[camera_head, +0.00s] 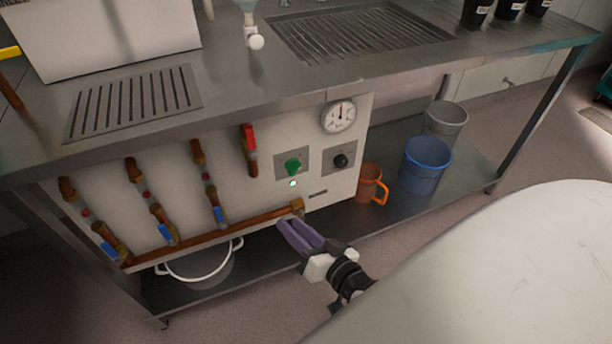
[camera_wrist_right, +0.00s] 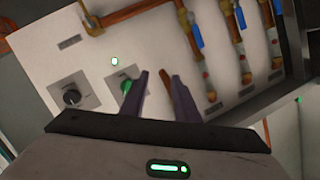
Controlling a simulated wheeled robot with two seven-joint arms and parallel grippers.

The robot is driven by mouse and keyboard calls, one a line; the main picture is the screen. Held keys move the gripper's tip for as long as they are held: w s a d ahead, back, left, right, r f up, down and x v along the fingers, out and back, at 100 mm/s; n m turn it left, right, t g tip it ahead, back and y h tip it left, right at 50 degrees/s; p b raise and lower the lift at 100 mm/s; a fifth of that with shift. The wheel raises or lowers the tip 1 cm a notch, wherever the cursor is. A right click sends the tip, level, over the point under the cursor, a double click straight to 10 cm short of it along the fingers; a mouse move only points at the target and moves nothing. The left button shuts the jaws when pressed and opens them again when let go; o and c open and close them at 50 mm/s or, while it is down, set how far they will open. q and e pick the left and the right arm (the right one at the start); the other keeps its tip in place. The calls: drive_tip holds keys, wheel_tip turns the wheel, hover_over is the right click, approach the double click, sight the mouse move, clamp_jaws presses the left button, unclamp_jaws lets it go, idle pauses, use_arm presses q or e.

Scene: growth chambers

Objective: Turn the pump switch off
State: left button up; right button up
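A white control panel (camera_head: 330,185) under the steel counter carries a green knob switch (camera_head: 293,166) on a grey plate, with a lit green lamp (camera_head: 293,183) just below it. A black knob (camera_head: 341,160) sits on a second plate to its right. The labels are too small to read, so I cannot tell which one is the pump switch. My right gripper (camera_head: 288,232) is open and empty, in front of the panel's lower edge. In the right wrist view its two purple fingers (camera_wrist_right: 160,90) are apart, with the green knob (camera_wrist_right: 126,87) beside the left fingertip.
A round gauge (camera_head: 338,116) is at the panel's top right. Copper pipes with valves (camera_head: 150,205) cover its left part. A white pot (camera_head: 200,268), an orange jug (camera_head: 371,184) and a blue bucket (camera_head: 426,166) stand on the lower shelf. A pale rounded surface fills the lower right.

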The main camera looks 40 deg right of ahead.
sight(298, 170)
drive_tip(key=w+d+m+t+h+b, duration=0.25)
drive_tip(key=d+m+h, duration=0.25)
drive_tip(key=d, duration=0.3)
drive_tip(key=shift+m+g, duration=0.3)
drive_tip(key=shift+g, duration=0.15)
drive_tip(key=x, duration=1)
drive_tip(key=shift+s+d+r+b, duration=0.1)
drive_tip(key=shift+r+b, duration=0.1)
drive_tip(key=shift+b, duration=0.2)
drive_tip(key=shift+w+d, duration=0.1)
drive_tip(key=shift+w, duration=0.35)
clamp_jaws()
